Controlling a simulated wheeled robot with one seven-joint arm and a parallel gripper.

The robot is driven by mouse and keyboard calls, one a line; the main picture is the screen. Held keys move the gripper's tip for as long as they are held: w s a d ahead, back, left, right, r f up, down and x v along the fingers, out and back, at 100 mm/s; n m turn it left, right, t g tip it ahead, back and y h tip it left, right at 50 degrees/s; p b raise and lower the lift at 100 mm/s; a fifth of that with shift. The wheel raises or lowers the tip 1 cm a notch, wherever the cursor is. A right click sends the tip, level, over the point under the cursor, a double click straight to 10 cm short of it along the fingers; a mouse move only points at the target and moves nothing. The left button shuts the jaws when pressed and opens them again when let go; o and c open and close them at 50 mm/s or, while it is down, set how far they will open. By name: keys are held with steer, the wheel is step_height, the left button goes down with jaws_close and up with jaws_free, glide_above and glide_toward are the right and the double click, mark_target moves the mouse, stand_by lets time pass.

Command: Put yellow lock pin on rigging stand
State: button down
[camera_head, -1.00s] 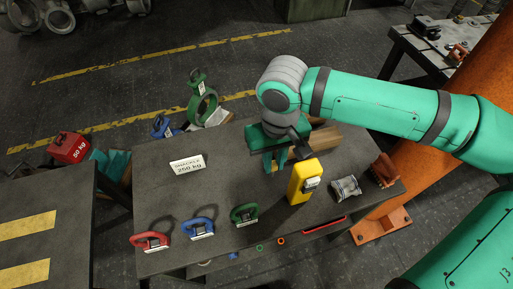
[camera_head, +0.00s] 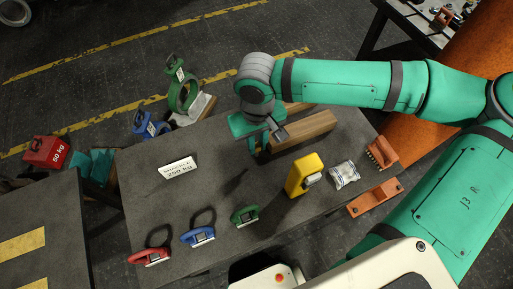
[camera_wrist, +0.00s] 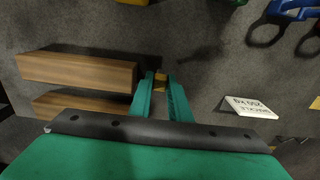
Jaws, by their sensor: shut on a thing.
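My gripper (camera_head: 261,152) hangs over the back part of the grey table, beside the wooden blocks. In the wrist view its green fingers (camera_wrist: 160,80) are shut on a small yellow piece, which looks like the yellow lock pin (camera_wrist: 160,86). Most of the pin is hidden between the fingers, and I cannot see whether it is clear of the table. No thing is plainly marked as the rigging stand; a green ring-shaped piece (camera_head: 183,92) stands upright on a pale base behind the table, and I cannot tell if it is the stand.
A red weight (camera_head: 47,151) stands left. The table's middle is clear.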

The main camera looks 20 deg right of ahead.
mark_target(257, 146)
step_height(257, 146, down, 4)
steer(key=shift+r, duration=0.25)
steer(key=shift+f, duration=0.15)
steer(key=c, duration=1.7)
jaws_free()
steer(key=shift+o, duration=0.2)
step_height(257, 146, up, 12)
steer(key=shift+r, duration=0.2)
